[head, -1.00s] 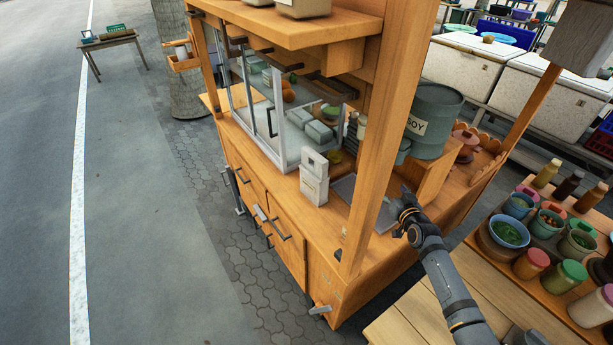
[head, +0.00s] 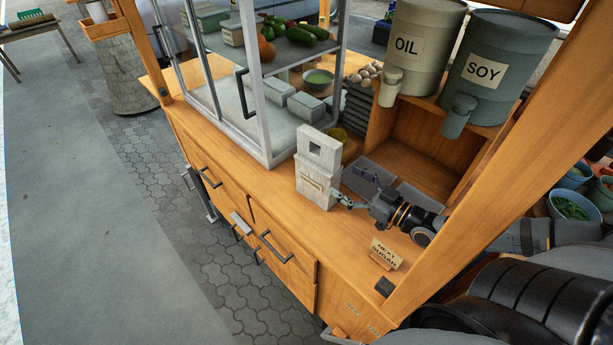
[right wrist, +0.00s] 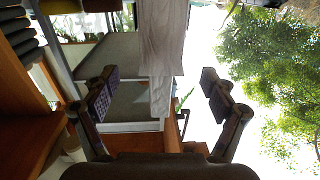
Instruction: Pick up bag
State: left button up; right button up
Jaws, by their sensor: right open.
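The bag (head: 318,165) is a pale, boxy bag with a square cut-out near its top. It stands upright on the wooden counter in front of the glass case. My right gripper (head: 343,199) comes in from the right, with its fingertips beside the bag's lower right side. In the right wrist view the bag (right wrist: 161,45) appears ahead, between the two spread fingers of my gripper (right wrist: 160,95). The fingers are open and hold nothing; whether one touches the bag I cannot tell. My left gripper is not in view.
The glass case (head: 262,95) stands close behind the bag. OIL (head: 424,45) and SOY (head: 495,70) containers stand at the back right. A small sign (head: 386,254) sits on the counter front, near a wooden post (head: 470,210). The counter left of the bag is clear.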

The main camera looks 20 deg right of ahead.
aim_at(318, 163)
jog(key=b+x, duration=0.2)
jog(key=b, duration=0.1)
jog(key=shift+a+f, duration=0.1)
jog(key=shift+f, duration=0.05)
jog(key=b+x, duration=0.1)
jog(key=x, duration=0.2)
jog(key=shift+w+f+b, duration=0.1)
jog(key=shift+f+b, duration=0.05)
jog(key=shift+b, duration=0.25)
jog(key=shift+w, duration=0.15)
jog(key=shift+r, duration=0.3)
jog(key=b, duration=0.2)
jog(key=shift+w+a+f+b, duration=0.1)
jog(key=shift+w+a+b, duration=0.1)
jog(key=shift+w+b, duration=0.15)
jog(key=x, duration=0.2)
jog(key=shift+w+r+b, duration=0.3)
jog(key=shift+w+b, duration=0.05)
jog(key=shift+w+a, duration=0.1)
jog(key=shift+w, duration=0.2)
jog(key=shift+w+a+r, duration=0.1)
jog(key=shift+w+a, duration=0.05)
jog(key=shift+a, duration=0.1)
